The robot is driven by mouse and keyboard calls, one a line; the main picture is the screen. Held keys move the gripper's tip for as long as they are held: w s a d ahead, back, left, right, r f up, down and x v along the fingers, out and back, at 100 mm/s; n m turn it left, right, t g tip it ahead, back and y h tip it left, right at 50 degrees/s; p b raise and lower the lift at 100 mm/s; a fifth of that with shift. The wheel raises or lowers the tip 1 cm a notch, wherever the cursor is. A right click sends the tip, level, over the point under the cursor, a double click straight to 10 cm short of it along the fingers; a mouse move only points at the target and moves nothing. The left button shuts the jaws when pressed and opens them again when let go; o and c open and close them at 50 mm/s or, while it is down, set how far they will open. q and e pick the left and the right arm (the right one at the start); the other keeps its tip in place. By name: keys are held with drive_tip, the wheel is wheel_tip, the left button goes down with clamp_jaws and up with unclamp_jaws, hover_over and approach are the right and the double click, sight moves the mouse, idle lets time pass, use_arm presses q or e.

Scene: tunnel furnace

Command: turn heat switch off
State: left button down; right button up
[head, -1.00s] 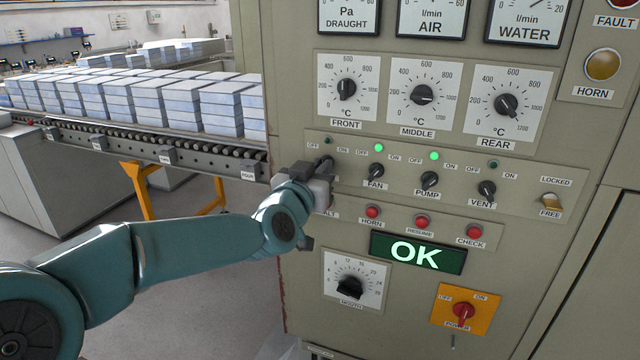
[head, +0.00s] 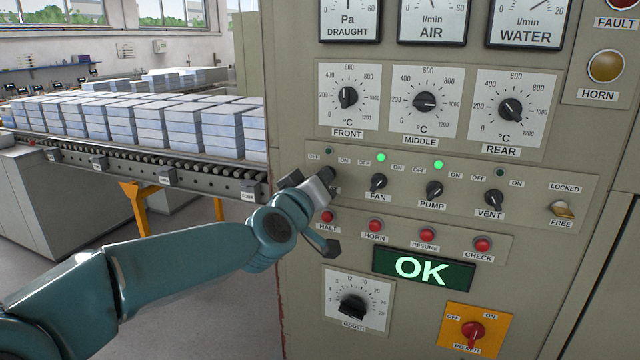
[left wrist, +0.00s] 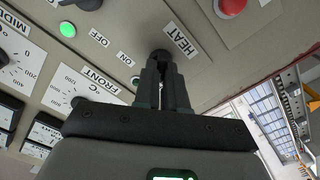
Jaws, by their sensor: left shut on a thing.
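The heat switch (left wrist: 160,54) is a dark rotary knob above its HEAT label in the left wrist view. My left gripper (left wrist: 163,68) is shut on it, and the fingers cover most of the knob. In the head view my left gripper (head: 328,178) is at the left end of the switch row, hiding the switch and its label. The small heat lamp (head: 328,151) above it, between OFF and ON, looks dark. The exact angle of the knob is hard to tell. My right gripper is in neither view.
The fan (head: 378,182), pump (head: 434,190) and vent (head: 493,198) switches sit to the right. Fan and pump lamps glow green. The red halt button (head: 327,216) is close below my gripper. A green OK display (head: 423,268) is lower. Stacked blocks (head: 150,122) lie on a conveyor at left.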

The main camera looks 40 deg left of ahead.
use_arm(q)
drive_tip(key=shift+f, duration=0.15)
drive_tip(key=c, duration=1.2)
unclamp_jaws()
drive_tip(key=p+v, duration=0.2)
drive_tip(key=v, duration=1.4)
drive_tip(key=shift+s, duration=0.2)
